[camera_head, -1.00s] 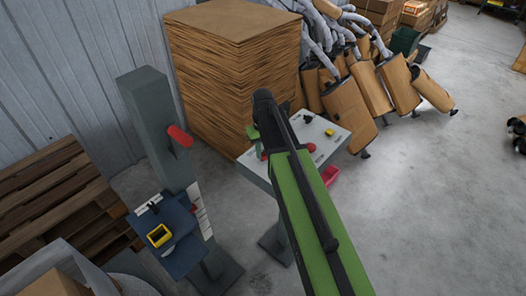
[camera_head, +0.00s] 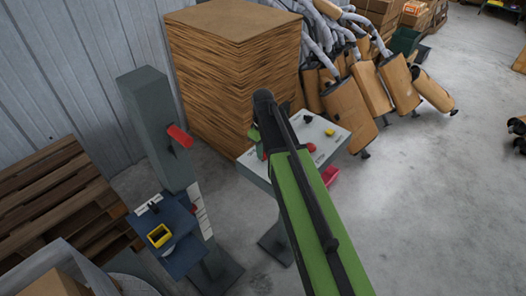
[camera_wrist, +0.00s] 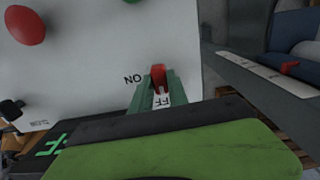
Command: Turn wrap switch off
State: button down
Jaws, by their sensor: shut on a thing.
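The white control panel (camera_head: 336,145) stands on a grey pedestal and fills much of the wrist view (camera_wrist: 90,60). A small red switch lever (camera_wrist: 158,72) sits on it between an "ON" label (camera_wrist: 132,79) and a partly hidden "OFF" label (camera_wrist: 162,98), both upside down in the wrist view. My gripper (camera_wrist: 160,84) is shut on the red lever, with green finger parts on both sides of it. In the head view my green and black arm hides most of the lever, and my gripper (camera_head: 256,135) is at the panel's left side.
A red knob (camera_wrist: 25,25) and a black switch (camera_wrist: 12,110) are also on the panel. A grey post with a red handle (camera_head: 179,136) and a blue box (camera_head: 165,225) stands left. A cardboard stack (camera_head: 225,75) is behind.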

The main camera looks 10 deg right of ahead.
jog(key=shift+w, duration=0.1)
jog(key=c, duration=1.3)
grip_release()
jog(key=shift+r, duration=0.1)
notch_tip(320, 180, up, 17)
jog(key=p, duration=1.7)
jog(key=shift+r, duration=0.15)
